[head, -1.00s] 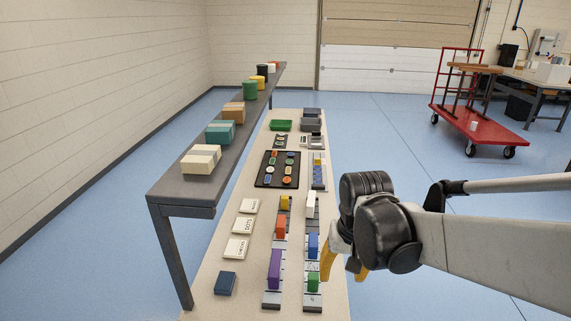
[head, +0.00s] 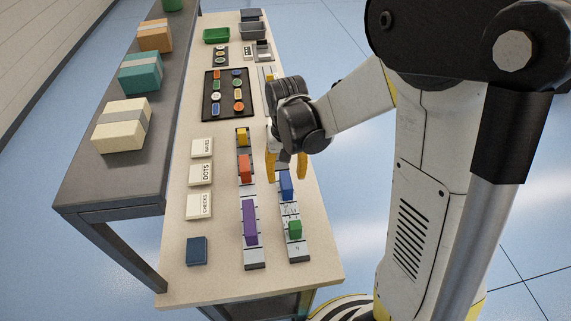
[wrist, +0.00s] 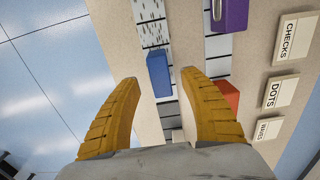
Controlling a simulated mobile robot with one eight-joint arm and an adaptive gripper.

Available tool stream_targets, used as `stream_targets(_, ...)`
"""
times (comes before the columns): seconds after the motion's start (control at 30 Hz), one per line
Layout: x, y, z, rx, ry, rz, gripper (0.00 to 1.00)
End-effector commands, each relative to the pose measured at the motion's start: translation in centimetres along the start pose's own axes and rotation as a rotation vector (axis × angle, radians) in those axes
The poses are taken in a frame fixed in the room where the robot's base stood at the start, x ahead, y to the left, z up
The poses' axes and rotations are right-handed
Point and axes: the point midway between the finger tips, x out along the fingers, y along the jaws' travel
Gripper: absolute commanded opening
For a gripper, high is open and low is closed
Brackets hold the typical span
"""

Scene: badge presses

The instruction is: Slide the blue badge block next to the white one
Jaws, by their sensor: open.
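The blue badge block (head: 287,184) stands on the right-hand grey rail (head: 298,257), between the green block and my gripper. My gripper (head: 286,172) is open and points down over this rail, its yellow fingers to either side near the blue block's far end. In the wrist view the blue block (wrist: 159,73) shows just beyond the gap between the open fingertips (wrist: 160,80), with nothing held.
A green block (head: 295,230) sits on the same rail's near end. The left rail (head: 254,258) holds purple (head: 249,222), orange-red (head: 245,168) and yellow (head: 242,137) blocks. White label plates (head: 200,174) and a dark blue block (head: 196,251) lie left. A black tray (head: 207,95) lies beyond.

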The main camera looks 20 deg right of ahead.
Motion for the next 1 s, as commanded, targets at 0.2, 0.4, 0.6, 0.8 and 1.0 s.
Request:
stream_targets(0.2, 2.9, 0.0, 0.0, 0.000, 0.000, 0.000, 0.52)
stream_targets(0.4, 3.4, 0.0, 0.0, 0.000, 0.000, 0.000, 0.52)
stream_targets(0.6, 3.3, 0.0, 0.0, 0.000, 0.000, 0.000, 0.48)
stream_targets(0.8, 3.3, 0.0, 0.0, 0.000, 0.000, 0.000, 0.00)
stream_targets(1.0, 3.3, 0.0, -0.1, 0.000, 0.000, 0.000, 0.00)
